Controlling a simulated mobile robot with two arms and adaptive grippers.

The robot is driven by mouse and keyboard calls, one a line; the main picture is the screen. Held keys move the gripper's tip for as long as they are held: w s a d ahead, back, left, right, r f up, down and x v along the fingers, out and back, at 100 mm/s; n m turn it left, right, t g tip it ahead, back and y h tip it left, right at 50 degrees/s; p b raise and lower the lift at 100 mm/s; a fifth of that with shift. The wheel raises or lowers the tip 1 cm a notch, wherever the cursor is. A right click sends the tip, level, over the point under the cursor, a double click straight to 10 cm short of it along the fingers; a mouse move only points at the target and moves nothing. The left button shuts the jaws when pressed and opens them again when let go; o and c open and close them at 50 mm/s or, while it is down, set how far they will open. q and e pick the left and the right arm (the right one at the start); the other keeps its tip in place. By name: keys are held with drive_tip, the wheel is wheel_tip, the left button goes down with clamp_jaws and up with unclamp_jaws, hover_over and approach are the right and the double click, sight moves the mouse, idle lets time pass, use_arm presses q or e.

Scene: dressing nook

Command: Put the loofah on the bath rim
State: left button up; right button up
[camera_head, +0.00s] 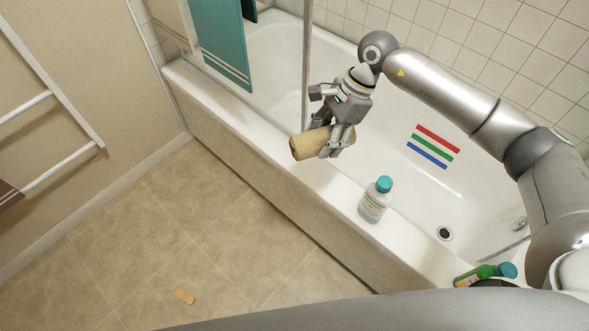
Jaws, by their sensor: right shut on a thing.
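The loofah (312,144) is a tan cylinder. My right gripper (333,140) is shut on it and holds it lying roughly level over the front rim of the bath. I cannot tell whether the loofah touches the rim or hangs just above it. The bath rim (225,108) is a white ledge along the front of the tub, running from upper left to lower right. My left gripper is not in view.
A bottle with a teal cap (375,200) stands on the rim, right of the loofah. More bottles (485,273) are at the lower right. A teal towel (220,40) hangs over the glass panel.

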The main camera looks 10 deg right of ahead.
drive_tip(key=w+f+m+t+b, duration=0.1)
drive_tip(key=w+f+m+b, duration=0.1)
drive_tip(key=f, duration=0.5)
drive_tip(key=w+d+f+m+t+h+b, duration=0.1)
drive_tip(key=w+f+m+t+b, duration=0.1)
drive_tip(key=f+m, duration=0.4)
drive_tip(key=w+d+f+m+t+b, duration=0.1)
drive_tip(key=w+f+m+b, duration=0.3)
drive_tip(key=f, duration=0.6)
drive_tip(key=shift+w+d+m+t+h+b, duration=0.15)
drive_tip(key=shift+m+t+h+b, duration=0.2)
drive_tip(key=shift+b, duration=0.65)
drive_tip(key=shift+f+b, duration=0.3)
drive_tip(key=shift+f, duration=1.9)
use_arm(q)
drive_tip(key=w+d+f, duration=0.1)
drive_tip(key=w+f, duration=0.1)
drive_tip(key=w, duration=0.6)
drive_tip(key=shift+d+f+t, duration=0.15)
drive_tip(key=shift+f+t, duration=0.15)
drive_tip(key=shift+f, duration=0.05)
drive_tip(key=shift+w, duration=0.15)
use_arm(e)
drive_tip(key=shift+f, duration=0.1)
drive_tip(key=o, duration=0.8)
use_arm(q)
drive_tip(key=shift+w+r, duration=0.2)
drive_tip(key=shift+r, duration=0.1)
use_arm(e)
drive_tip(key=shift+o, duration=0.6)
